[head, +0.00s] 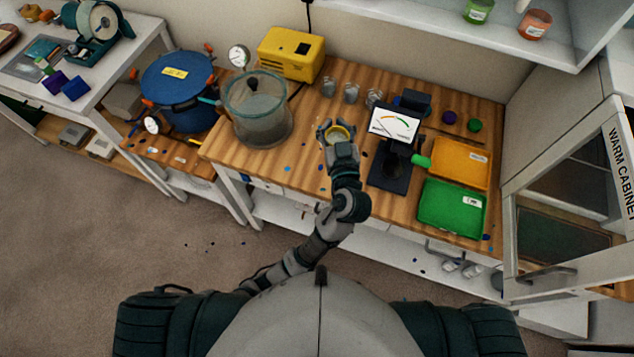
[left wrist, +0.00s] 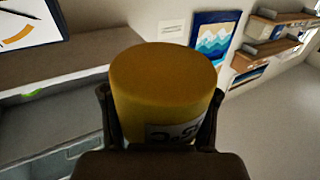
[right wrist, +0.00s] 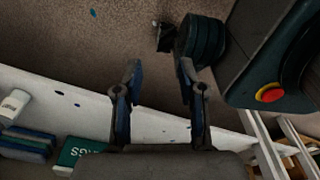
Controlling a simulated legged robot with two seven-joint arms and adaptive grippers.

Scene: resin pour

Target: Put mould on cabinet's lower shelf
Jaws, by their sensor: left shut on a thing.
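My left gripper (head: 338,132) is shut on a round yellow mould (head: 337,137), held above the wooden bench's front part. The left wrist view shows the mould as a yellow cylinder (left wrist: 165,88) with a pale label, a finger on each side. The warm cabinet (head: 618,165) stands at the right edge of the head view, with glass panes and a bar handle (head: 548,275). Its lower shelf cannot be made out, and I cannot tell whether its door is open. My right gripper (right wrist: 158,100) shows only in the right wrist view, open and empty.
A gauge on a black stand (head: 393,125), an orange tray (head: 460,162) and a green tray (head: 452,207) lie between mould and cabinet. Left of the mould stand a clear chamber (head: 257,115) and a blue pot (head: 180,85). Small cups (head: 351,92) stand behind.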

